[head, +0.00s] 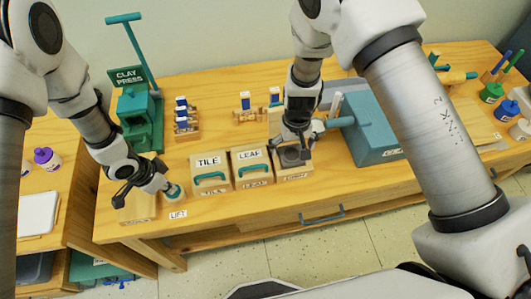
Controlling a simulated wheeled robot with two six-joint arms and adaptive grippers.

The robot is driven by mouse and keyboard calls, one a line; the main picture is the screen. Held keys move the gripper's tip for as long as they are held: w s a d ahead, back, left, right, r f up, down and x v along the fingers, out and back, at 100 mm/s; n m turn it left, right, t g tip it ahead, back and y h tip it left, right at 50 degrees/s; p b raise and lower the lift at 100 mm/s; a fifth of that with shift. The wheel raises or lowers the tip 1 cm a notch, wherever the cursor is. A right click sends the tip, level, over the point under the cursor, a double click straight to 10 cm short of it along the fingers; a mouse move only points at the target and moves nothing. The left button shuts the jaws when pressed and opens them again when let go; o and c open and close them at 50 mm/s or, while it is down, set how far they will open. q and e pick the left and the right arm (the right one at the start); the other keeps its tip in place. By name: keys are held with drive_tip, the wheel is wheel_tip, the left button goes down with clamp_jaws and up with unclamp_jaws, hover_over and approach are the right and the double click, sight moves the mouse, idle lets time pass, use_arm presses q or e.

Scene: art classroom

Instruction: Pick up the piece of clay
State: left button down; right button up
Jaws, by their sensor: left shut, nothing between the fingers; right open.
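I cannot make out a piece of clay with certainty. A dark grey patch (293,156) shows at the third wooden box (293,172), under my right gripper (296,150); I cannot tell whether it is clay or part of the box. My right gripper is open and points down over that box, hiding part of it. My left gripper (148,188) is shut and empty at the front left of the table, over a light wooden block (138,210) and beside a round teal knob (174,191) near a "LIFT" label (178,214).
Boxes marked "TILE" (208,160) and "LEAF" (250,154) stand between my grippers. A teal clay press (137,118) stands at the back left, and a large teal box (372,140) with a handle on the right. Small stamps (185,120) and paint pots (507,110) stand on the table.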

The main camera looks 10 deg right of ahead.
sight(292, 154)
wheel_tip(292, 154, down, 2)
drive_tip(key=shift+w+f, duration=0.1)
drive_tip(key=shift+f, duration=0.1)
drive_tip(key=c, duration=1.3)
drive_tip(key=shift+r, duration=0.1)
wheel_tip(292, 154, up, 16)
